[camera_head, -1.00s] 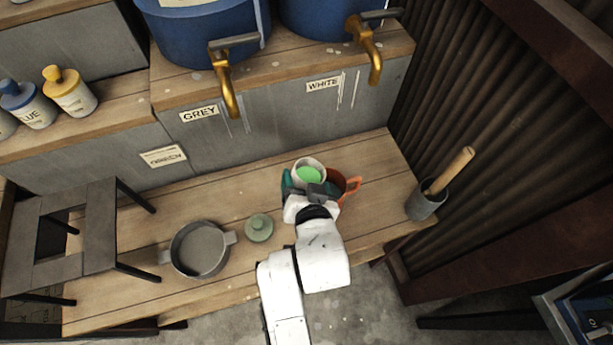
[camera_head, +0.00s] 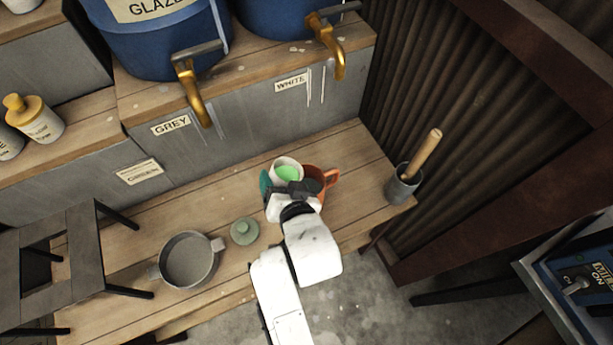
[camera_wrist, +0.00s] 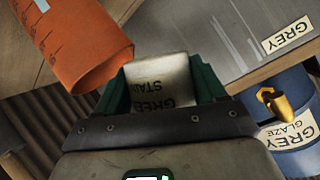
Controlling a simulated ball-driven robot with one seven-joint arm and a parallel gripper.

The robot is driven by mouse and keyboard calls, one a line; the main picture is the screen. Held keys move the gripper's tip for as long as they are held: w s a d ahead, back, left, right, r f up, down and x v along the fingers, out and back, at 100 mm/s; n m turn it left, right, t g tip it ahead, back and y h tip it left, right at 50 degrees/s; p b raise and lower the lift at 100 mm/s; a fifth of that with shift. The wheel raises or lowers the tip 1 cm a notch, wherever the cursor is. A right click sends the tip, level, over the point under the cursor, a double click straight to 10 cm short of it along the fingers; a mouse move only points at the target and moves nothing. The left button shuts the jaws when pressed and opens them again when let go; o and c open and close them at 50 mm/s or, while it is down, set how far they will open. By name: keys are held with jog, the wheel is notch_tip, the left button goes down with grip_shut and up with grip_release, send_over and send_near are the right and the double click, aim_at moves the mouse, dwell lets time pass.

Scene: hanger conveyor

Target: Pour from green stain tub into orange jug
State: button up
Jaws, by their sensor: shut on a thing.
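The green stain tub (camera_head: 284,163) is a pale tub with bright green liquid visible in its open top. My gripper (camera_head: 291,188) is shut on it. In the wrist view, the tub (camera_wrist: 160,84) sits between the green fingers of my gripper (camera_wrist: 162,92), with the lettering "GREEN STAIN" upside down. The orange jug (camera_head: 331,178) is right beside the tub, partly hidden behind my gripper in the head view. In the wrist view the jug (camera_wrist: 75,45) shows at the upper left with dark graduation marks. I cannot tell whether tub and jug touch.
A green lid (camera_head: 244,231) and a grey two-handled pan (camera_head: 188,260) lie on the wooden bench (camera_head: 215,205) to the left. A grey pot (camera_head: 402,187) with a wooden-handled tool stands at the right end. Blue glaze barrels (camera_head: 160,45) with brass taps stand behind.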

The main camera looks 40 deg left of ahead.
jog(key=shift+s+a+r+m+g+y+p, duration=0.1)
jog(key=shift+r+m+g+y+p, duration=0.2)
jog(key=shift+m+g+p, duration=0.65)
dwell(1.0)
jog(key=shift+p, duration=0.3)
jog(key=shift+s+m+g+y, duration=0.1)
jog(key=shift+m+g+y, duration=0.25)
jog(key=shift+m, duration=0.1)
jog(key=shift+m+g, duration=0.3)
jog(key=shift+m, duration=0.1)
dwell(0.3)
